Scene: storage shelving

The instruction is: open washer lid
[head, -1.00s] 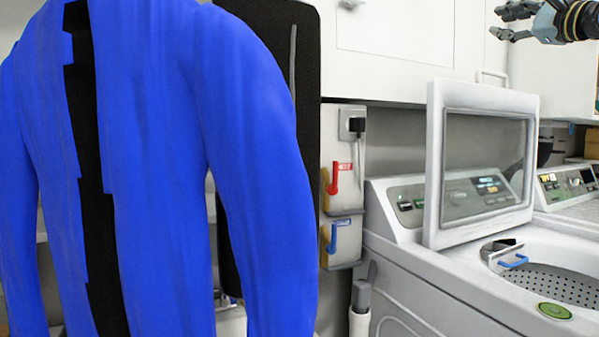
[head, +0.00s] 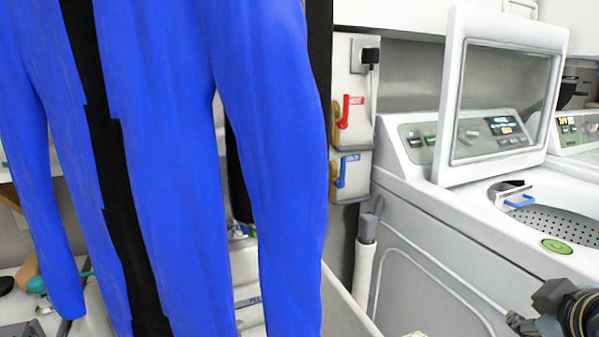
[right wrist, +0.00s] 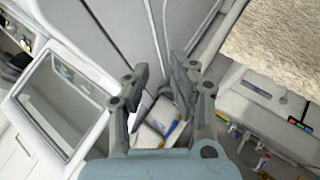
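The white washer (head: 400,235) stands at the right in the head view. Its framed lid (head: 452,100), with a clear window, stands raised and upright at the back of the top. The perforated drum shows in the uncovered opening. My right gripper (head: 522,322) is at the lower right, in front of the washer and well below the lid, partly cut off by the frame. In the right wrist view the gripper (right wrist: 160,82) has its fingers apart with nothing held between them. The lid (right wrist: 88,82) also shows there at the left, apart from the fingers. My left gripper is not in view.
A blue garment (head: 175,160) hangs close in front, hiding much of the left. Red and blue tap handles (head: 341,172) and a socket are on the wall beside the washer. A second machine (head: 580,135) stands at the far right.

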